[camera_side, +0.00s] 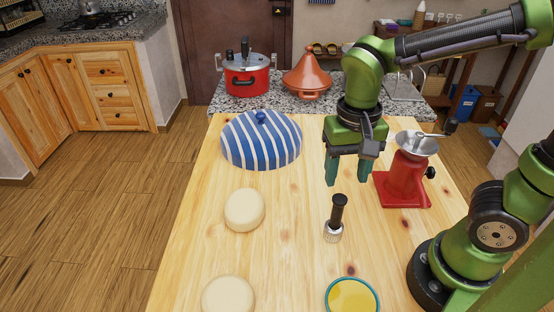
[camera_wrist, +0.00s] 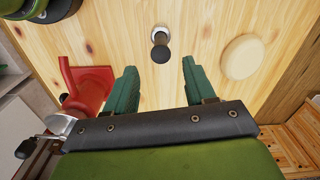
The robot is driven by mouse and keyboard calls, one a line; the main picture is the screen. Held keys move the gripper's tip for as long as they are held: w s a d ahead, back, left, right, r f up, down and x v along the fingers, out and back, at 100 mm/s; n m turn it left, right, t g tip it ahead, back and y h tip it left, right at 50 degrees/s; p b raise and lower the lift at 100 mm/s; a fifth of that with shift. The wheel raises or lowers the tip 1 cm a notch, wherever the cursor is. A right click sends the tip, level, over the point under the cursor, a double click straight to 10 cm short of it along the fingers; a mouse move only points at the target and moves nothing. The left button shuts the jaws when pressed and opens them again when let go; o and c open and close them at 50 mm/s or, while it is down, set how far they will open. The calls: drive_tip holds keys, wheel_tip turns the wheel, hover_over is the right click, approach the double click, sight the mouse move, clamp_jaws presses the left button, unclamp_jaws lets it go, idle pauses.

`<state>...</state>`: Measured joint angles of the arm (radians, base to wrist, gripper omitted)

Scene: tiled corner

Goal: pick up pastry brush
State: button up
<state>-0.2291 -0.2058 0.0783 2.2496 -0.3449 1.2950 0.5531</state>
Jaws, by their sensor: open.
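The pastry brush (camera_side: 336,218) stands upright on the wooden table, with a black handle on top and a pale, clear-looking head at the bottom. It also shows in the wrist view (camera_wrist: 160,48), handle end toward the camera, just beyond the gap between the fingers. My gripper (camera_side: 348,180) is above the table, behind the brush in the side view, with its green fingers pointing down. In the wrist view the two fingers (camera_wrist: 158,75) are spread apart with nothing between them. The gripper does not touch the brush.
A red grinder (camera_side: 405,175) stands close to the right of my gripper. A blue-striped dome (camera_side: 261,140) is at the back left. Round pale dough or cheese discs (camera_side: 244,210) lie left of the brush. A bowl of yellow liquid (camera_side: 351,296) is at the front.

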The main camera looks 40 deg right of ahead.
sight(340, 199)
wheel_tip(340, 199, down, 6)
drive_tip(key=shift+f, duration=0.1)
drive_tip(key=f, duration=0.5)
drive_tip(key=shift+w+d, duration=0.25)
clamp_jaws()
drive_tip(key=shift+r, duration=5.05)
